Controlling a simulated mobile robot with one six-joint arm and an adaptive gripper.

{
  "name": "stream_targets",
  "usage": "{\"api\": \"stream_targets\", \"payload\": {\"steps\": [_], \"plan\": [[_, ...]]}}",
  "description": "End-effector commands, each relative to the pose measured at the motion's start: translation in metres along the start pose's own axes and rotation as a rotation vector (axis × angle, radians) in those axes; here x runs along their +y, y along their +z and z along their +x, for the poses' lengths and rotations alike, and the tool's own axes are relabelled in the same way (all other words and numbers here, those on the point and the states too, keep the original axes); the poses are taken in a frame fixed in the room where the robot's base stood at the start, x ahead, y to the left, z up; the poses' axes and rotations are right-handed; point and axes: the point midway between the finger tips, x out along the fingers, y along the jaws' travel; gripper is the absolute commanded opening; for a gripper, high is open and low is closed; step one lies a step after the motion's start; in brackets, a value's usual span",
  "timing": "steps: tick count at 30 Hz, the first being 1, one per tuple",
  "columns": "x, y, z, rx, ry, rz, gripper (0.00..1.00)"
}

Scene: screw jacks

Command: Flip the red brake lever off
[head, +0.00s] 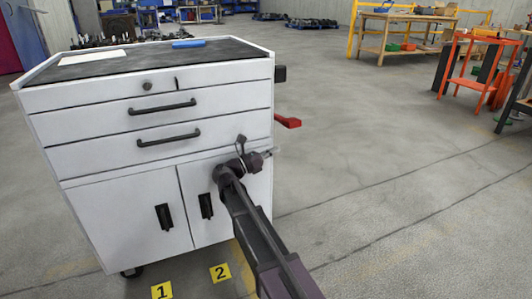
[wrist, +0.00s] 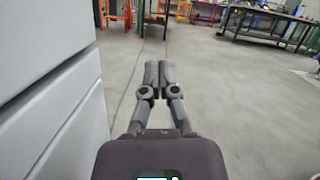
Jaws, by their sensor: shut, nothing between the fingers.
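The red brake lever (head: 288,122) sticks out from the right side of the white tool cabinet (head: 120,116), about level with the lower drawers. It does not show in the wrist view. My gripper (head: 273,151) is in front of the cabinet near its right edge, below and slightly left of the lever in the head picture. Its fingers point right, apart from the lever. In the wrist view my gripper (wrist: 160,72) is shut and empty, with open floor beyond the fingertips. The cabinet's drawer fronts (wrist: 45,110) are close on the left there.
The cabinet has dark drawer handles (head: 162,107) and a black block (head: 280,73) on its right side above the lever. Floor markers 1 (head: 161,291) and 2 (head: 220,272) lie in front. The floor right of the cabinet is clear. An orange stand (head: 465,84) is farther away.

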Motion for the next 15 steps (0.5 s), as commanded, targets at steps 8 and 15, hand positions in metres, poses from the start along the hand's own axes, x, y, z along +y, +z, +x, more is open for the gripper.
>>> {"api": "stream_targets", "payload": {"steps": [8, 15], "plan": [[0.000, 0.002, 0.045, 0.000, -0.002, 0.000, 0.00], [0.000, 0.018, 0.057, 0.000, 0.001, 0.001, 0.00]]}}
